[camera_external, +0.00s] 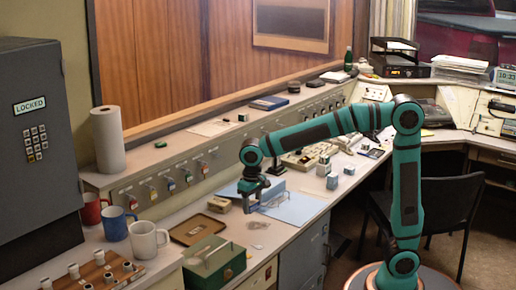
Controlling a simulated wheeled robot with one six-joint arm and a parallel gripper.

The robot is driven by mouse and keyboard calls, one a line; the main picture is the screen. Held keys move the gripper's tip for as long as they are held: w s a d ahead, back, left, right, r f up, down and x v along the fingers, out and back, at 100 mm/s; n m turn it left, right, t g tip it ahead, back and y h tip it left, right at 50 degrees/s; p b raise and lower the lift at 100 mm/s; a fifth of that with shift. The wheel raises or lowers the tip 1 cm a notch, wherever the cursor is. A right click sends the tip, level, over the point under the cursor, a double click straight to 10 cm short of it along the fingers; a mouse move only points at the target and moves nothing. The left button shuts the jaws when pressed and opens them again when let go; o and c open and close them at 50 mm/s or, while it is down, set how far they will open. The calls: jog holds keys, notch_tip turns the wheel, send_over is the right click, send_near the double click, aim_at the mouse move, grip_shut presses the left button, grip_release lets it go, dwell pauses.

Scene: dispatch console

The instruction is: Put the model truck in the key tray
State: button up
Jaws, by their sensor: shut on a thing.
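My gripper (251,200) is low over the desk, at the left edge of a pale blue sheet (299,210). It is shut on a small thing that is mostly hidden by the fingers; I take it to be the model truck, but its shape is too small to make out. A shallow brown tray (181,237), which looks like the key tray, lies flat on the desk to the left of my gripper and nearer the camera. A small item lies inside it. My gripper is apart from the tray.
A green box (203,270) stands in front of the tray. A beige block (219,204) sits between tray and gripper. Red, blue and white mugs (143,241) stand to the left. Small boxes (332,181) stand behind the blue sheet. A switch panel runs along the back.

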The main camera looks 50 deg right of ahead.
jog(key=shift+r, duration=0.8)
notch_tip(320, 180, up, 8)
send_over(208, 231)
jog(key=shift+n, duration=0.3)
notch_tip(208, 231, down, 17)
jog(key=shift+w+f, duration=0.15)
jog(key=shift+f, duration=0.05)
jog(key=shift+f, duration=0.1)
jog(key=o, duration=1)
jog(key=shift+c, duration=0.2)
notch_tip(208, 231, up, 12)
